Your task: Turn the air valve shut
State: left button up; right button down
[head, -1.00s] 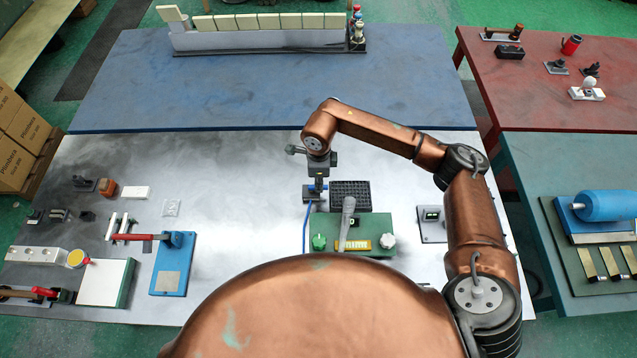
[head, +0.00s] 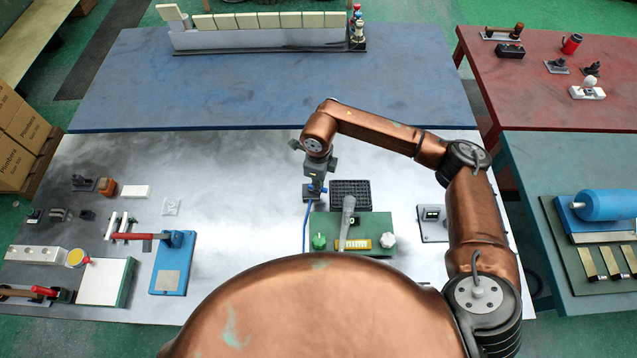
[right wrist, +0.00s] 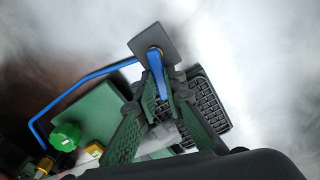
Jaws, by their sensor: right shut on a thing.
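The air valve is a small unit on a dark square base (right wrist: 154,46) with a blue lever (right wrist: 157,76), at the middle of the white bench. In the right wrist view the lever lies between the two green-padded fingers of my right gripper (right wrist: 160,88), which is shut on it. In the head view my right gripper (head: 315,184) reaches down over the valve and partly hides it. A blue hose (right wrist: 85,78) runs from the valve base toward the green board. My left gripper is not in view.
A black grid tray (head: 351,192) stands just right of the valve. A green board (head: 378,222) with a green knob (head: 319,242), a grey lever (head: 347,220) and a white knob (head: 388,240) lies nearer.

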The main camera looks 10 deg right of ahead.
jog(key=m, duration=0.3)
jog(key=shift+s+a+m, duration=0.25)
jog(key=shift+s+m, duration=0.05)
jog(key=shift+m, duration=0.1)
jog(key=m, duration=0.3)
jog(key=shift+s+a+r+m, duration=0.1)
jog(key=shift+s+a+m, duration=0.1)
jog(key=shift+a+m, duration=0.15)
jog(key=m, duration=0.1)
jog(key=m+p, duration=0.1)
jog(key=m, duration=0.1)
jog(key=shift+s+a+m, duration=0.1)
jog(key=shift+a+m, duration=0.15)
jog(key=shift+a, duration=0.1)
jog(key=shift+a+m+p, duration=0.15)
jog(key=shift+a+m, duration=0.05)
jog(key=shift+m, duration=0.65)
jog(key=shift+a+m+p, duration=0.15)
jog(key=shift+a+m, duration=0.05)
jog(key=shift+m, duration=0.65)
jog(key=c, duration=2)
grip_release()
